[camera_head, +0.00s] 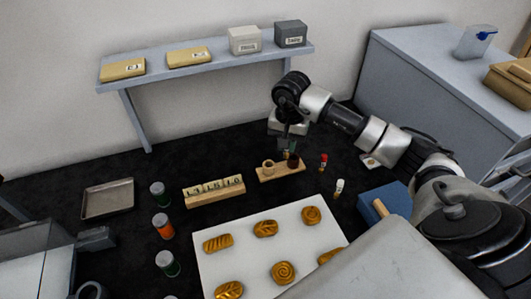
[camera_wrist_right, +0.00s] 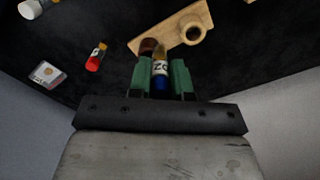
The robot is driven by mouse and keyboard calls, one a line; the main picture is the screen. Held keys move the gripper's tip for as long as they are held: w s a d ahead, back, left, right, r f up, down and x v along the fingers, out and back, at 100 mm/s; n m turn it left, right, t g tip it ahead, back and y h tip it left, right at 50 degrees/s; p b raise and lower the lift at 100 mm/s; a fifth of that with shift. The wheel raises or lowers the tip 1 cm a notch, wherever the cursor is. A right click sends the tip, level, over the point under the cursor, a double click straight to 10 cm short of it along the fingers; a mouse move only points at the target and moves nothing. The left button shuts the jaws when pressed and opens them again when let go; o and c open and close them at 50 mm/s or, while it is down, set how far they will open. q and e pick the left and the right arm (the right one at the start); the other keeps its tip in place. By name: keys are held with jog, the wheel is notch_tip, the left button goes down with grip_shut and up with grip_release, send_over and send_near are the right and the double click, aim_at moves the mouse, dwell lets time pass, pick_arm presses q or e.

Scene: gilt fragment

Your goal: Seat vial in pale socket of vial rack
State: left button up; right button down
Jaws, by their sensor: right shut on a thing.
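My right gripper (camera_head: 289,147) is above the wooden vial rack (camera_head: 281,172). In the right wrist view its green-padded fingers (camera_wrist_right: 167,77) are shut on a vial (camera_wrist_right: 160,70) with a blue end and a white label. The rack also shows in that view (camera_wrist_right: 172,28), beyond the fingertips. The pale socket (camera_head: 268,167) is a ring at the rack's left in the head view; it shows clear in the wrist view (camera_wrist_right: 192,30). A dark brown socket (camera_wrist_right: 148,47) is close to the held vial, partly hidden by the fingers. I cannot tell whether they touch.
A white board with pastries (camera_head: 270,245) lies in front. Several jars and a metal tray (camera_head: 108,198) are further left.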

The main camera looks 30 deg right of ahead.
jog(key=w+a+f, duration=0.1)
jog(key=a, duration=0.1)
jog(key=w+a+f+p, duration=0.1)
jog(key=w+f, duration=0.1)
jog(key=shift+w+a+f, duration=0.2)
jog(key=shift+a+f, duration=0.1)
jog(key=shift+a, duration=0.05)
notch_tip(320, 180, down, 2)
jog(key=shift+f+p, duration=0.2)
jog(key=shift+p, duration=0.55)
jog(key=shift+f, duration=0.55)
jog(key=c, duration=1)
grip_release()
jog(key=shift+c, duration=0.2)
pick_arm(q)
jog(key=r, duration=0.1)
jog(key=w+r, duration=0.1)
jog(key=a, duration=0.1)
jog(key=shift+w+r, duration=0.25)
jog(key=shift+r, duration=0.15)
